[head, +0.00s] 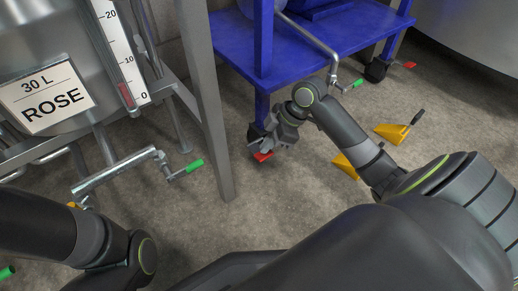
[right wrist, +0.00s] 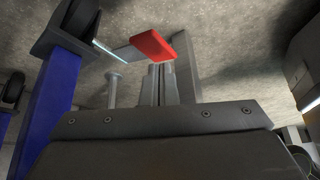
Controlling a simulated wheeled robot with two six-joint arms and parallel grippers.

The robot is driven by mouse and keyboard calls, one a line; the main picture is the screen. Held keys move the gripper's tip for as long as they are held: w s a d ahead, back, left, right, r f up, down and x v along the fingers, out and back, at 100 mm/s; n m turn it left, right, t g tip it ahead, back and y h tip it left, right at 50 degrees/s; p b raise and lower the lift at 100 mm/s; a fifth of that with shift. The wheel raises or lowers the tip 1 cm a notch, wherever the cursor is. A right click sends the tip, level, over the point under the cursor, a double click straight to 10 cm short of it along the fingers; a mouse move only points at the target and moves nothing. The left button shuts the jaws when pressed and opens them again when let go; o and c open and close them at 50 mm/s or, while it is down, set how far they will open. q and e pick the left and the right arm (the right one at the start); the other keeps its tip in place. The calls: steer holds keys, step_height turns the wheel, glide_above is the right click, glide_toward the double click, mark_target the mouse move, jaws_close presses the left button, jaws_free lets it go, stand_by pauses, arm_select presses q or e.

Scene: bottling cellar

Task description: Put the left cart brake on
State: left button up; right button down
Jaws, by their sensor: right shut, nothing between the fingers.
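The blue cart (head: 264,45) stands at the top of the head view. Its left brake is a red pedal (head: 262,157) on the dark caster (head: 256,134) under the near left leg. My right gripper (head: 268,146) is just above and beside that pedal, shut and empty. In the right wrist view the red pedal (right wrist: 153,45) is right at the tips of the shut fingers (right wrist: 160,68); I cannot tell whether they touch. The pedal's metal lever runs to the caster (right wrist: 72,18) beside the blue leg (right wrist: 48,110). My left gripper is out of view.
Another caster (head: 376,70) with a red pedal (head: 409,65) is at the cart's right. Yellow wedges (head: 392,131) lie on the floor. A grey post (head: 208,100) and a tank labelled ROSE (head: 50,98) stand left. A green-handled lever (head: 194,166) sticks out below the tank.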

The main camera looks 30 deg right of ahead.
mark_target(266, 155)
steer(key=shift+f, duration=2.15)
step_height(266, 155, up, 6)
steer(key=p, duration=0.7)
steer(key=shift+r, duration=0.1)
stand_by(0.4)
